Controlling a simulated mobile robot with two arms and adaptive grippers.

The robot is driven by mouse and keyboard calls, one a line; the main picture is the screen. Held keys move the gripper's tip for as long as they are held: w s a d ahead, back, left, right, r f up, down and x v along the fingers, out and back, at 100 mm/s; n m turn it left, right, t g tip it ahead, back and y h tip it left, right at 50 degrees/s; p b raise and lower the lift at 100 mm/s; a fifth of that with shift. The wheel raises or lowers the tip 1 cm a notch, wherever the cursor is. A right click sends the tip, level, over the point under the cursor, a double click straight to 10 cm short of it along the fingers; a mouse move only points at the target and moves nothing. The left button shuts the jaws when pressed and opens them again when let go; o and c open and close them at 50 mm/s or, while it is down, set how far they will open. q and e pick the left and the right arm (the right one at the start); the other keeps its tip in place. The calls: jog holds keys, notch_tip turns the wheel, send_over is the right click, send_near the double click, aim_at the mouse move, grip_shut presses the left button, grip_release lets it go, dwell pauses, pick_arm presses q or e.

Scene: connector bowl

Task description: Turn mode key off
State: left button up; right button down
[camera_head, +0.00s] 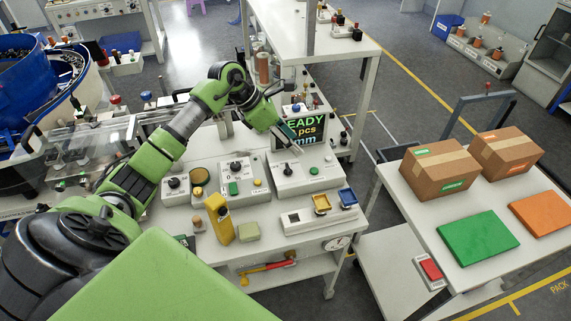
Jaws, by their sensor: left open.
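The control bench (280,248) carries several light panels with dark knobs and buttons. One panel has a small dark key-like switch (287,170) near a green button; another has a dark rotary knob (236,168) between small markings. The labels are too small to read, so I cannot tell for certain which one is the mode key. My left gripper (292,138) is open, above and behind the right panel, in front of the display (304,128) with green text. It appears apart from the switch. My right gripper is not in view.
A side table (410,205) holds two cartons, green and orange panels and a red button.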

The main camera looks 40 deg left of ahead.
pick_arm(q)
jog(key=g+y, duration=0.1)
jog(key=y, duration=0.1)
send_near(288, 167)
jog(key=shift+g, duration=0.3)
jog(key=p+x, duration=0.3)
jog(key=x, duration=0.4)
jog(key=shift+w+p, duration=0.2)
jog(key=shift+p, duration=0.15)
jog(key=shift+w+d+f, duration=0.15)
jog(key=shift+f, duration=0.4)
jog(key=c, duration=1.1)
